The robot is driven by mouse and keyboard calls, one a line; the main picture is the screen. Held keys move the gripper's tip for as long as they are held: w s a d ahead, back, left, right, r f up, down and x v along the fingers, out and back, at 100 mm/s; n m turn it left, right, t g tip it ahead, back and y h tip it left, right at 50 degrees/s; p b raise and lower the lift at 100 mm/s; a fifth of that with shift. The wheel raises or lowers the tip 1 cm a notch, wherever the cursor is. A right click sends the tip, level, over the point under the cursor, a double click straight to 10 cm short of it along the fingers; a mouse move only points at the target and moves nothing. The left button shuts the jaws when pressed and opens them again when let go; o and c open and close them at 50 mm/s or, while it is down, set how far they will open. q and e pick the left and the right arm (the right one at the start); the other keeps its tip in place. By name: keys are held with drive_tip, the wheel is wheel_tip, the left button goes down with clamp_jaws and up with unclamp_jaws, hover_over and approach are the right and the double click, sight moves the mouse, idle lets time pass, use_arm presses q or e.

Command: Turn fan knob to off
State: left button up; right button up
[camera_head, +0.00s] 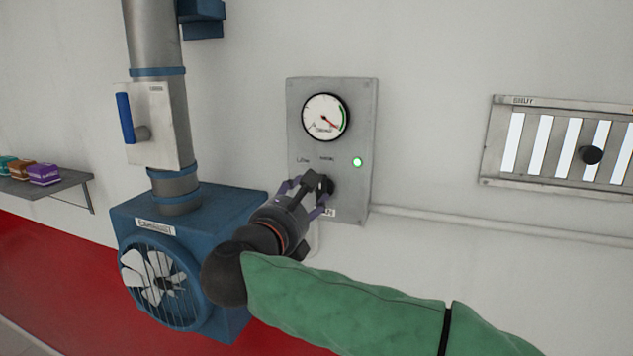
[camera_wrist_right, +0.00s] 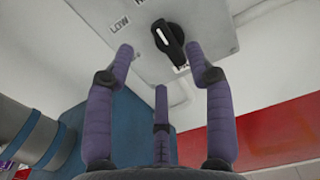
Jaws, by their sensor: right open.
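The fan knob (camera_wrist_right: 170,42) is black with a white mark at its upper end in the right wrist view, on a grey control panel (camera_head: 356,112). Its marked end points toward a partly cropped label at the top edge, to the right of the LOW label (camera_wrist_right: 119,25). In the head view my gripper largely covers the knob. My right gripper (camera_head: 308,194) is at the lower part of the panel. In the wrist view its purple fingers (camera_wrist_right: 160,52) are spread, with the knob showing between and beyond the two upper tips; contact cannot be told. My left gripper is not in view.
The panel carries a gauge (camera_head: 325,117) and a lit green lamp (camera_head: 357,162). A blue exhaust fan (camera_head: 222,212) with a duct (camera_head: 155,45) stands left. A shelf (camera_head: 50,187) is further left, and a slatted vent (camera_head: 500,140) with a black knob (camera_head: 591,155) is right.

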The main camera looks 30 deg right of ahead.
sight(323, 190)
drive_tip(key=p+x, duration=0.1)
drive_tip(key=x, duration=0.5)
drive_tip(key=shift+w+d, duration=0.25)
drive_tip(key=shift+s+a, duration=0.1)
clamp_jaws()
